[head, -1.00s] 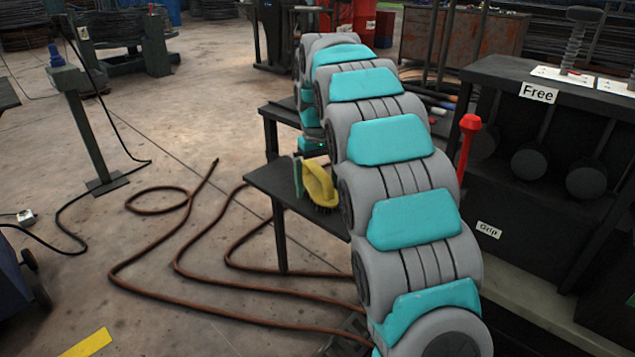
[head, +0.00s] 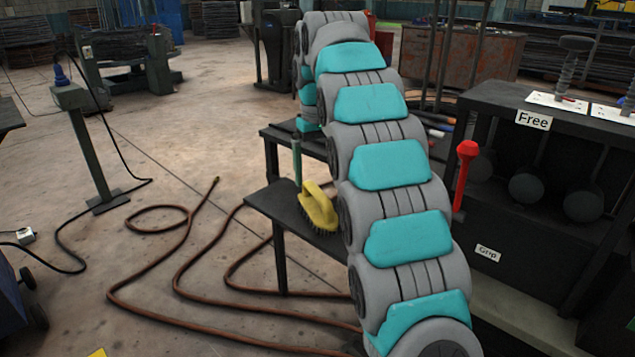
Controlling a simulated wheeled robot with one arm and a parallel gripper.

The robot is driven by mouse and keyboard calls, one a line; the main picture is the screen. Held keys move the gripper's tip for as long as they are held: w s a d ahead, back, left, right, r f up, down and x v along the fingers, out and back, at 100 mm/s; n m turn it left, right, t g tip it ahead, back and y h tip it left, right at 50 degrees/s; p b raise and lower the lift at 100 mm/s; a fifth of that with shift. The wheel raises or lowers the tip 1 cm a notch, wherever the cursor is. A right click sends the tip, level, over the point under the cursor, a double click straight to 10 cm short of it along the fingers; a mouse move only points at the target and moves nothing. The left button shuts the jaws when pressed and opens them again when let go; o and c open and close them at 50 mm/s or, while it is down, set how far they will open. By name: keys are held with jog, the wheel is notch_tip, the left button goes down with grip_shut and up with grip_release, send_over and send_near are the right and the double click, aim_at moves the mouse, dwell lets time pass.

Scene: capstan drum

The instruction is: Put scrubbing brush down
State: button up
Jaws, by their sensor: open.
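The scrubbing brush (head: 317,207) has a yellow handle and dark bristles. It rests bristles down on the low dark bench (head: 272,207), left of my arm. A slim grey-green finger of my gripper (head: 296,160) shows just above and behind the brush, pointing down, apart from it. The rest of my gripper is hidden behind my grey and teal arm. The gripper is open and the brush stands free of it.
A higher dark table stands behind the bench, with pens or tools (head: 440,128) on it. A red-handled lever (head: 465,165) and a dark cabinet labelled Free (head: 533,120) stand right of my arm. A brown hose (head: 180,255) lies on the open floor at left.

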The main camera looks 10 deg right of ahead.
jog(key=shift+r+p, duration=0.8)
jog(key=shift+r, duration=0.5)
jog(key=s+f+m, duration=0.1)
jog(key=s+f, duration=0.4)
jog(key=s, duration=0.9)
jog(key=s+f+m+g, duration=0.1)
jog(key=s+f, duration=0.3)
jog(key=s, duration=1.1)
jog(key=s+f, duration=0.5)
jog(key=s, duration=1)
jog(key=shift+f+m+g, duration=0.35)
jog(key=shift+m+g, duration=0.05)
